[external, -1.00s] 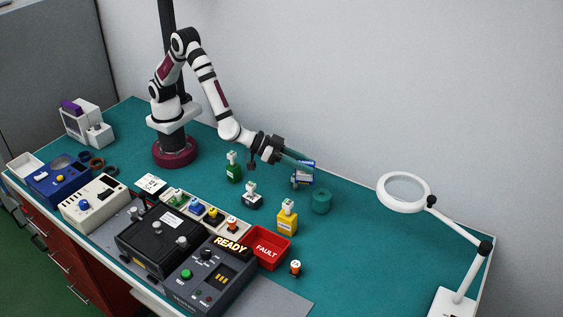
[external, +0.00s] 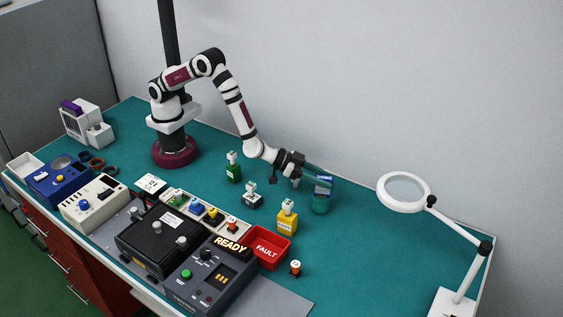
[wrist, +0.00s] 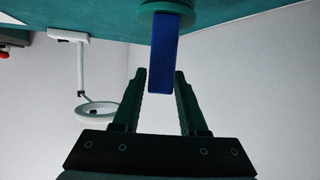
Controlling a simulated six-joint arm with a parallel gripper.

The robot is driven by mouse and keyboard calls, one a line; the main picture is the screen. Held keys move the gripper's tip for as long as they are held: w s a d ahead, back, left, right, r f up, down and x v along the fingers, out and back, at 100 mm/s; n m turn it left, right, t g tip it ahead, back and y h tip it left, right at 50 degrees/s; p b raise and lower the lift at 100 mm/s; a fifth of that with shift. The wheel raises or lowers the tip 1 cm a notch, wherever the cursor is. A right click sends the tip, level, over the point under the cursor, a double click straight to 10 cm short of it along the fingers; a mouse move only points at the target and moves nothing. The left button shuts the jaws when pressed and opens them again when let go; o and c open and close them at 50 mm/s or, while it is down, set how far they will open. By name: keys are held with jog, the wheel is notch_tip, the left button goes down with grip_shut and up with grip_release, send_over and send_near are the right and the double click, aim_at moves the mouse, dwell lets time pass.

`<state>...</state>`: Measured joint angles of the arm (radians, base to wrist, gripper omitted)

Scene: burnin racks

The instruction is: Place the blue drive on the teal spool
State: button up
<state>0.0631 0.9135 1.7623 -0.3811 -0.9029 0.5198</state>
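The blue drive (external: 324,184) stands on the teal spool (external: 321,206), toward the back right of the mat. In the wrist view the drive (wrist: 164,60) overlaps the round face of the spool (wrist: 160,7). My gripper (wrist: 160,75) is open; its two teal fingers lie on either side of the drive's near end, with a narrow gap showing at each side. In the external view my gripper (external: 312,177) is left of the drive, tilted down toward it. The exact contact between drive and spool is partly hidden.
A red fault bin (external: 267,247) lies in front. A magnifier lamp (external: 404,191) stands right. The mat between spool and lamp is clear.

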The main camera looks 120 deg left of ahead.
jog(key=shift+o, duration=0.9)
jog(key=shift+r, duration=0.25)
jog(key=s+d+r+m+g+h, duration=0.25)
jog(key=s+d+r, duration=0.2)
jog(key=s, duration=0.55)
jog(key=s+d+r+m+g+h, duration=0.2)
jog(key=s+d+r+m+h, duration=0.15)
jog(key=s+d, duration=0.45)
jog(key=s+a+r+m+g+y, duration=0.1)
jog(key=s+a+g, duration=0.1)
jog(key=s, duration=0.7)
jog(key=s+a+r+m+g+y, duration=0.1)
jog(key=s+a+g, duration=0.2)
jog(key=s, duration=0.7)
jog(key=s+a+r+m+g, duration=0.1)
jog(key=s+a, duration=0.4)
jog(key=s, duration=0.5)
jog(key=shift+a+r+m+g+y, duration=0.35)
jog(key=shift+m+g, duration=0.25)
jog(key=shift+g, duration=0.45)
